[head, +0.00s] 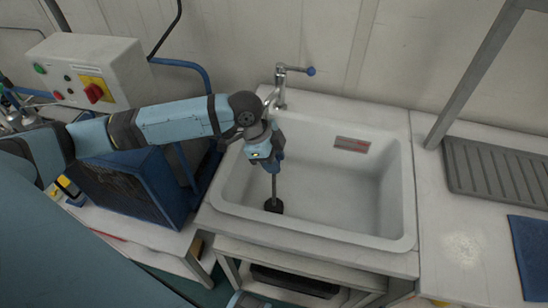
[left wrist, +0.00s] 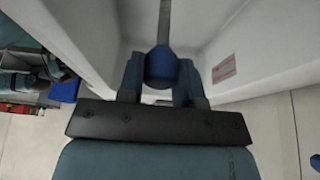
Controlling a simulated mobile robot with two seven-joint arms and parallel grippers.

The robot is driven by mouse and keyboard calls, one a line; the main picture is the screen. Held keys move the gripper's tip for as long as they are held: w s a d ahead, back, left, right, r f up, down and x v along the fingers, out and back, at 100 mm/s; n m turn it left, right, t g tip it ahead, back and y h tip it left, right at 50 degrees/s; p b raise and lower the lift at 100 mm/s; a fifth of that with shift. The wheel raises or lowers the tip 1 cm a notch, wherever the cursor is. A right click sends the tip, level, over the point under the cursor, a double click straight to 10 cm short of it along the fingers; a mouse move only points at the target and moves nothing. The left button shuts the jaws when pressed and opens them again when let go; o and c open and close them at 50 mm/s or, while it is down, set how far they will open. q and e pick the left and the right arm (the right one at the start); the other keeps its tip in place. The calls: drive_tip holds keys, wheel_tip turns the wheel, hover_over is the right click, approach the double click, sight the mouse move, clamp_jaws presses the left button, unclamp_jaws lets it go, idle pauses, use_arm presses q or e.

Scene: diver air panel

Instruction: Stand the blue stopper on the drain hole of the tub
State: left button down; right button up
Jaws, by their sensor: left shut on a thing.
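The blue stopper has a round blue knob (left wrist: 161,66), a thin grey rod (head: 274,184) and what looks like a dark round foot (head: 273,205). My left gripper (head: 272,164) is over the left part of the white tub (head: 408,205), shut on the knob, with the rod pointing down. In the left wrist view the knob sits between both fingers. The dark foot is low in the tub, at or close to its floor. I cannot make out the drain hole separately, nor tell whether the foot touches it.
A chrome tap (head: 280,88) with a blue end stands behind the tub. A grey ribbed tray (head: 497,170) and a blue mat (head: 531,254) lie on the right counter. A control box (head: 85,68) and blue-framed unit (head: 130,187) are at left. The tub's right side is empty.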

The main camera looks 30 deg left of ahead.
use_arm(q)
drive_tip(key=shift+f, duration=0.25)
drive_tip(key=c, duration=0.7)
unclamp_jaws()
drive_tip(key=o, duration=0.5)
drive_tip(key=shift+f, duration=0.1)
drive_tip(key=shift+o, duration=0.2)
